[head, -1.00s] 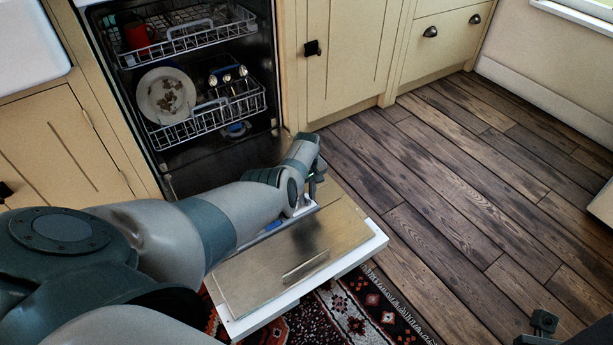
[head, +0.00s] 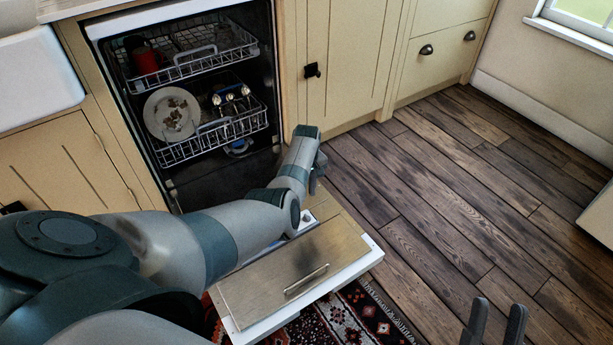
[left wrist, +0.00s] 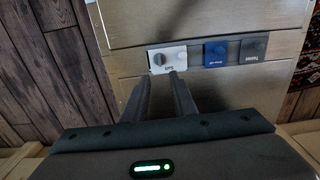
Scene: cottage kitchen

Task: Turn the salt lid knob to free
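The salt lid (left wrist: 167,58) is a white panel with a grey knob on the dishwasher door, at the left of a row of three panels in the left wrist view. The knob (left wrist: 159,59) is round with a dark line across it. My left gripper (left wrist: 161,77) is open, with its two fingertips just short of the white panel's lower edge, one on each side below it. Nothing shows between the fingers. In the head view, my left gripper (head: 318,172) is mostly hidden behind my own wrist. My right gripper (head: 495,308) is open and empty over the floor.
A blue panel (left wrist: 215,52) and a grey panel (left wrist: 253,48) sit right of the salt lid. The open dishwasher door (head: 300,270) extends over a patterned rug (head: 345,315). Racks hold a plate (head: 171,114) and red mug (head: 146,60). The wooden floor at right is clear.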

